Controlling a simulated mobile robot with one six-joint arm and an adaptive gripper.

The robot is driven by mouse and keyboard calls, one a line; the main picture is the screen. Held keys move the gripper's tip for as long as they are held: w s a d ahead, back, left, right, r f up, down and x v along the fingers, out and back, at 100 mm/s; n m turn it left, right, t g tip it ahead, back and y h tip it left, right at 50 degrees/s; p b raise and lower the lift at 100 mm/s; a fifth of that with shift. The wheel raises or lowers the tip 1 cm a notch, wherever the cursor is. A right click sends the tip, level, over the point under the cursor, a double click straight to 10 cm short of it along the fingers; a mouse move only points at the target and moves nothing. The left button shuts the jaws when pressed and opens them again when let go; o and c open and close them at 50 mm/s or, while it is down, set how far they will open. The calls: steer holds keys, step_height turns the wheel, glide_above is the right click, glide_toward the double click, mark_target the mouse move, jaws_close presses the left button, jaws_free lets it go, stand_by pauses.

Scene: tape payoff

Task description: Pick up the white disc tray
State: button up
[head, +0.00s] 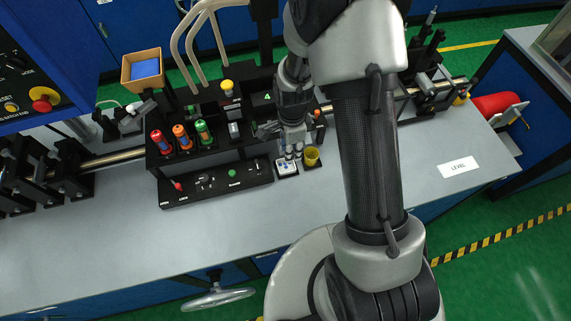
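A small white tray (287,169) with dark bluish spots on it sits in a black holder on the grey bench, in front of the black rack. It looks like the white disc tray, though it is small in this view. My gripper (293,154) points down just above and behind it, at the end of my arm. The fingertips are close to the tray's back edge; I cannot tell whether they touch it. The finger opening is too small to read.
A black control panel (215,184) with knobs lies to the left, below red, orange and green cylinders (180,138). A LEVEL label (458,167) lies on the right. The front of the bench is clear.

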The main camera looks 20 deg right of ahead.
glide_above(288, 172)
steer(key=f, duration=0.4)
steer(key=f+b, duration=0.1)
steer(key=f, duration=0.2)
steer(key=shift+w+d, duration=0.1)
steer(key=shift+d, duration=0.3)
steer(key=shift+a+f+b, duration=0.2)
steer(key=shift+f, duration=1.1)
steer(key=shift+a+f+b, duration=0.15)
steer(key=shift+f, duration=1.15)
steer(key=shift+c, duration=0.2)
jaws_close()
